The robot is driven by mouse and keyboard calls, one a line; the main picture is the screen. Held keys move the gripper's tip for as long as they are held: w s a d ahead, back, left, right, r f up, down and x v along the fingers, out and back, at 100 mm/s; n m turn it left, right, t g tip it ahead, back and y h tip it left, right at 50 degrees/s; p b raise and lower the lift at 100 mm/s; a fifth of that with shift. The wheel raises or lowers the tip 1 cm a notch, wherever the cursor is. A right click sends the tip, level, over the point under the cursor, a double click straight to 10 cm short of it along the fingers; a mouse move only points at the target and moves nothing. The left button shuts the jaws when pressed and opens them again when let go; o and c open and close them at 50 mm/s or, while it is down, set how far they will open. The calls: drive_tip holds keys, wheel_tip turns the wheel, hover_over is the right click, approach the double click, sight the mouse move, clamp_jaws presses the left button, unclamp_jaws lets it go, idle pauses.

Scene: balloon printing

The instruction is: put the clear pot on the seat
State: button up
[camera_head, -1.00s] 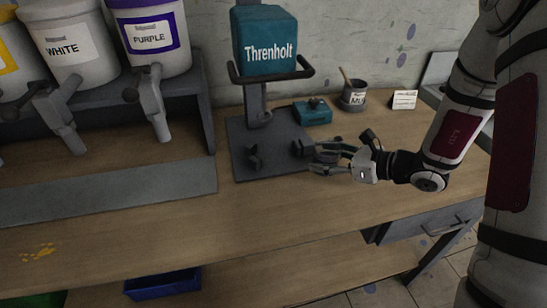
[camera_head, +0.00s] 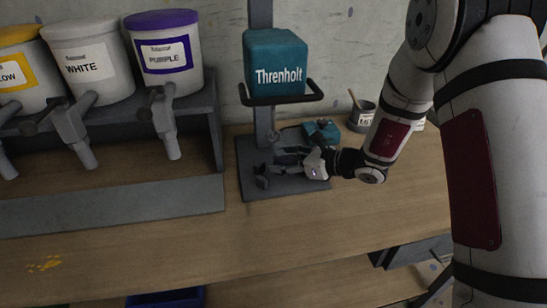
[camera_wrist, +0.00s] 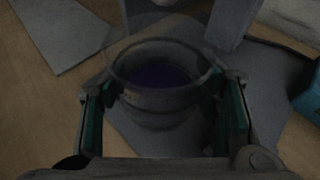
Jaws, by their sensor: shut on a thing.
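My gripper (camera_head: 287,160) is over the grey base plate of the Threnholt machine (camera_head: 275,65), in front of its post. In the wrist view my gripper (camera_wrist: 163,110) has a finger on each side of the clear pot (camera_wrist: 150,52) and is shut on it. The pot is see-through and round, with dark purple at its bottom. It looks upright. In the head view the fingers and wrist mostly hide it. I cannot make out the seat apart from the pot, nor tell whether the pot touches anything below.
White (camera_head: 88,62) and purple (camera_head: 165,50) paint tubs with taps stand on a rack at left. A teal block (camera_head: 322,132) and a grey cup (camera_head: 361,117) are behind my gripper. A dark clamp part (camera_head: 262,176) is left of the fingers.

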drive_tip(key=a, duration=0.1)
drive_tip(key=w+a, duration=0.1)
drive_tip(key=a, duration=0.1)
drive_tip(key=shift+w+a, duration=0.4)
drive_tip(key=shift+d+f, duration=0.15)
drive_tip(key=shift+f, duration=0.1)
drive_tip(key=shift+f, duration=0.15)
drive_tip(key=shift+f, duration=0.35)
drive_tip(key=shift+f, duration=0.15)
drive_tip(key=o, duration=1.3)
